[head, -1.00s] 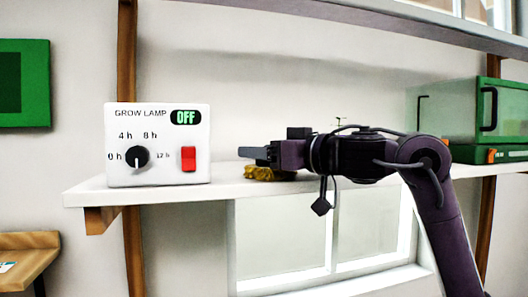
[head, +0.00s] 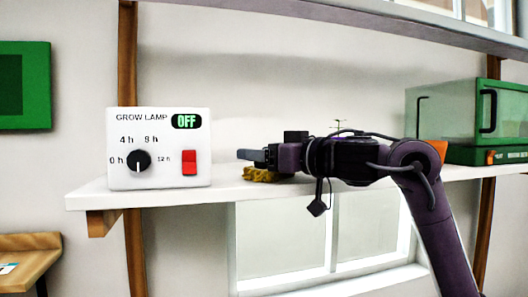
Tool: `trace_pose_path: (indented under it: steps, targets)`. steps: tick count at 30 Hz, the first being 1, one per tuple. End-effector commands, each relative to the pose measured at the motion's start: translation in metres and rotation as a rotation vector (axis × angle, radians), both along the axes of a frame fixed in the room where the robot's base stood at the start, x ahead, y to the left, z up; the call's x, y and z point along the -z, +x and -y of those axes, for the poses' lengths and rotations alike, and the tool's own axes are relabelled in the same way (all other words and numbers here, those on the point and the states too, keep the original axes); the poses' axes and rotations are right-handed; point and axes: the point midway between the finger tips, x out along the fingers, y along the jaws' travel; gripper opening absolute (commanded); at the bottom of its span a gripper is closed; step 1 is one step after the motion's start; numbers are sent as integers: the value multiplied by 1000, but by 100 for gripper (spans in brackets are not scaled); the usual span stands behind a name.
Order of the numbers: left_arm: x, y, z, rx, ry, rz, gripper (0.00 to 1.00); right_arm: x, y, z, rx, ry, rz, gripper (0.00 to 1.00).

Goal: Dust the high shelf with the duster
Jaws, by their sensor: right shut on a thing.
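A white shelf (head: 230,193) runs across the wall. A higher shelf (head: 330,18) crosses the top of the view, seen from below. My right gripper (head: 252,156) reaches left just above the white shelf. A yellow, fluffy piece (head: 262,175), which looks like the duster's head, is at the shelf surface directly under the gripper. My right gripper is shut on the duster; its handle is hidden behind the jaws. My left gripper is not in view.
A white grow lamp box (head: 160,148) reading OFF, with a dial and red switch, stands on the shelf left of the gripper. A green glass-sided case (head: 445,115) stands at the right. An orange thing (head: 437,149) is partly hidden behind my right arm.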

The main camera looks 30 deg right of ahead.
Motion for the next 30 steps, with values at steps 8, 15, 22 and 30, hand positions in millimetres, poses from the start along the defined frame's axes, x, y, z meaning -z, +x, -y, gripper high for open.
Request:
trace_pose_path:
  steps: [8, 15, 22, 30]
  targets:
    - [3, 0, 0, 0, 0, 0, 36, 4, -15, -5, -1, -8, -9, 41]
    - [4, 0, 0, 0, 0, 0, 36, 4, -27, -8, -2, -8, -11, 41]
    - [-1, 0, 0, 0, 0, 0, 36, 2, -20, -6, -2, -7, -12, 41]
    - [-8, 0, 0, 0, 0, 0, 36, -1, -2, -1, -1, -4, -10, 41]
